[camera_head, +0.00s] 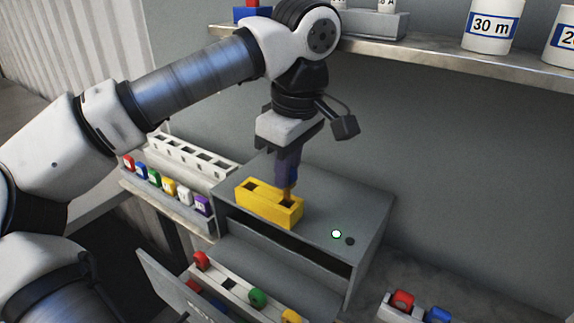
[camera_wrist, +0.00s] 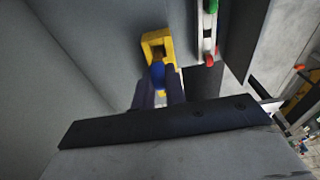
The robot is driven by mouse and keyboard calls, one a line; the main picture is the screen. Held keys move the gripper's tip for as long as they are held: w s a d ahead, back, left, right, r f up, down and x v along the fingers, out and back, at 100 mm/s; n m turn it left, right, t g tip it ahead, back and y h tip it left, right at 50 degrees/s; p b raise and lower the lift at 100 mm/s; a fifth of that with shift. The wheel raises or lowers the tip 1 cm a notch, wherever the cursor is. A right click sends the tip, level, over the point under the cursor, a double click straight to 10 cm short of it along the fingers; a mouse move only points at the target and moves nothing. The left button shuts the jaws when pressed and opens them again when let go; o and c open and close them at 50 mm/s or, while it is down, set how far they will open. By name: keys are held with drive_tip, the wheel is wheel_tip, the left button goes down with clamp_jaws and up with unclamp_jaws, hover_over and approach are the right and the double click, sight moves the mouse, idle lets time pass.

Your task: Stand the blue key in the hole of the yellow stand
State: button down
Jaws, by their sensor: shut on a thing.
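The yellow stand (camera_head: 257,203) sits on top of the grey cabinet, with dark openings in its upper face. My gripper (camera_head: 288,178) points down over the stand's right end and is shut on the blue key. The key's brass-coloured lower part (camera_head: 287,194) shows below the fingers at the right-hand opening; I cannot tell how far it is inside. In the wrist view the blue key head (camera_wrist: 158,74) lies between the two fingers (camera_wrist: 159,88), in front of the yellow stand (camera_wrist: 155,40). The fingers hide most of the key.
The grey cabinet (camera_head: 335,208) has a lit round button on top and an open drawer below with coloured items. A rack with several coloured keys (camera_head: 160,185) stands at left. A shelf (camera_head: 440,55) with white canisters runs above. Red and blue items sit at lower right.

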drive_tip(key=shift+f+b, duration=0.45)
drive_tip(key=shift+f, duration=0.2)
drive_tip(key=shift+f+b, duration=0.45)
drive_tip(key=shift+f, duration=0.2)
drive_tip(key=shift+f, duration=0.1)
drive_tip(key=shift+f+b, duration=0.35)
drive_tip(key=shift+f, duration=0.05)
